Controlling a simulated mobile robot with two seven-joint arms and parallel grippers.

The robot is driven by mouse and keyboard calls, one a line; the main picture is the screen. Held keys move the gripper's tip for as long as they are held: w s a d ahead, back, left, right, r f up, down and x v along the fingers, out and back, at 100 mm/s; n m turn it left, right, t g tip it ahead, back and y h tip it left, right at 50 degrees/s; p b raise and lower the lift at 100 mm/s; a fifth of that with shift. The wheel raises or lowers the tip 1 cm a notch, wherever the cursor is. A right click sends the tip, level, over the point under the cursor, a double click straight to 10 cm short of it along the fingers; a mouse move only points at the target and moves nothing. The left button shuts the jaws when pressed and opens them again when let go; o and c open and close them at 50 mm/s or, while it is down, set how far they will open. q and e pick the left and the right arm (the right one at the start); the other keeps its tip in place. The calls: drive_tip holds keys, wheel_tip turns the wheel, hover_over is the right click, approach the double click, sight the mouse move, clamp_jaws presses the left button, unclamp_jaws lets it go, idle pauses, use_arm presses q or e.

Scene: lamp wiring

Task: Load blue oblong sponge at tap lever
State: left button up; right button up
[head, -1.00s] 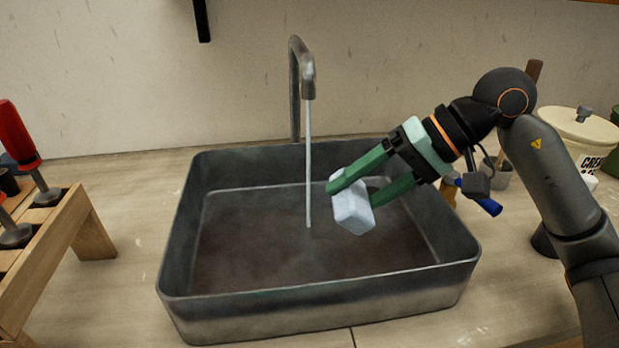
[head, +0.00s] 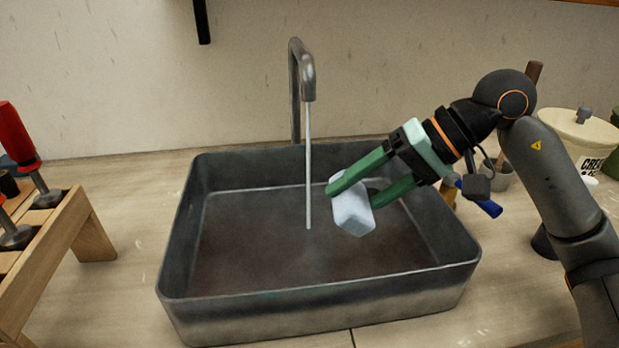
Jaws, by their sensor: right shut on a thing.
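A pale blue oblong sponge (head: 352,214) is held in my right gripper (head: 352,196), with its green fingers shut on either side of it. The sponge hangs tilted over the right half of the grey metal sink (head: 320,292). A grey tap (head: 303,75) stands behind the sink, and a thin stream of water (head: 308,165) falls from its spout into the basin. The sponge is just right of the stream, and they look apart. No tap lever can be made out. My left gripper is not in view.
A wooden rack (head: 62,245) with a red-handled tool (head: 17,135) stands at the left. A cream lidded canister (head: 577,135), a small grey pot (head: 497,172) and a blue-handled item (head: 490,208) are at the right, partly behind my arm.

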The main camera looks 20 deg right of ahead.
sight(360, 207)
drive_tip(key=shift+s+d+r+b, duration=0.2)
drive_tip(key=shift+s+d+r, duration=0.1)
drive_tip(key=shift+s+r, duration=0.4)
drive_tip(key=shift+s+d+r+b, duration=0.15)
drive_tip(key=shift+s+d+r, duration=0.2)
drive_tip(key=shift+s+r, duration=0.4)
drive_tip(key=shift+s+d+r+b, duration=0.25)
drive_tip(key=shift+s+r, duration=0.3)
drive_tip(key=shift+s, duration=0.3)
